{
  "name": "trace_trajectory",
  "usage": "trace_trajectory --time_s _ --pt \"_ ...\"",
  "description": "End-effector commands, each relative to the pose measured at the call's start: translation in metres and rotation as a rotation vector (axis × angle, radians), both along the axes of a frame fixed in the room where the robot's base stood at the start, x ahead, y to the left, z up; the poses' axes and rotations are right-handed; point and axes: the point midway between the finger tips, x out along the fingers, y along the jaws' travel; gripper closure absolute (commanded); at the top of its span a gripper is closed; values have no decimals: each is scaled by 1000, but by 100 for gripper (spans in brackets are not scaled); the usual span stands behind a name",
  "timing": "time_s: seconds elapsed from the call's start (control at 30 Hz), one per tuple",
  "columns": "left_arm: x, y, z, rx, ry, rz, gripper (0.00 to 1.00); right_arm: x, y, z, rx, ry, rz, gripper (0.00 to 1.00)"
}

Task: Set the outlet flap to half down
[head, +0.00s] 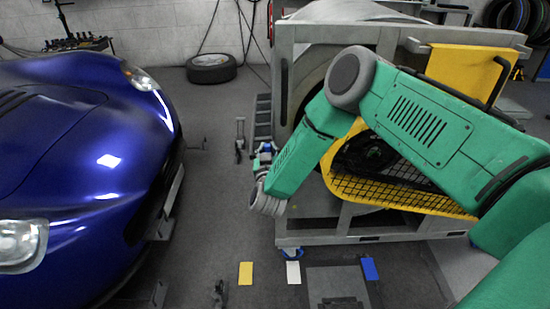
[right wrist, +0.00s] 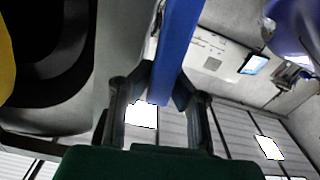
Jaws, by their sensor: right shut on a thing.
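My right gripper (head: 265,153) is at the left side of the grey-framed machine (head: 400,230), small and partly hidden behind my wrist in the head view. In the right wrist view its two dark fingers (right wrist: 160,92) are shut on a blue bar (right wrist: 179,45), one finger on each side of it. A little blue also shows at the gripper in the head view. Which part the bar belongs to, and the angle of the outlet flap, I cannot tell. My green right arm hides much of the machine. My left gripper is out of view.
A blue car (head: 70,170) stands at the left, with a strip of floor between it and the machine. A yellow mesh guard (head: 400,190) and a yellow panel (head: 465,68) are on the machine. A tyre (head: 211,68) lies near the back wall.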

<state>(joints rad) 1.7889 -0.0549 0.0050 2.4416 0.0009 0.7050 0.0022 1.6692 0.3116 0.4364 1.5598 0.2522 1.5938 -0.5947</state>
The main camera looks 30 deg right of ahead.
Motion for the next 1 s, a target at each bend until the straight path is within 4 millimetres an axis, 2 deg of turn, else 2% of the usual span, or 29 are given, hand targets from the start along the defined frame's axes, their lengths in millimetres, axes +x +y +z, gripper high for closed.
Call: trace_trajectory --time_s 0.03,0.3,0.7,0.73,0.77,0.8,1.0 --pt "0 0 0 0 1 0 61 3 7 -5 -32 29 7 100" --pt "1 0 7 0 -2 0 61 8 21 -10 -163 119 11 100" --pt "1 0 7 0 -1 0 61 9 24 -12 -194 139 9 100" --pt "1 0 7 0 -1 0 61 9 24 -12 -193 138 9 78" --pt "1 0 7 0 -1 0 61 9 24 -12 -193 138 9 67" --pt "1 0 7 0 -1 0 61 9 24 -11 -193 137 8 62" --pt "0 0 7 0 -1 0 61 11 20 -10 -192 131 5 62"
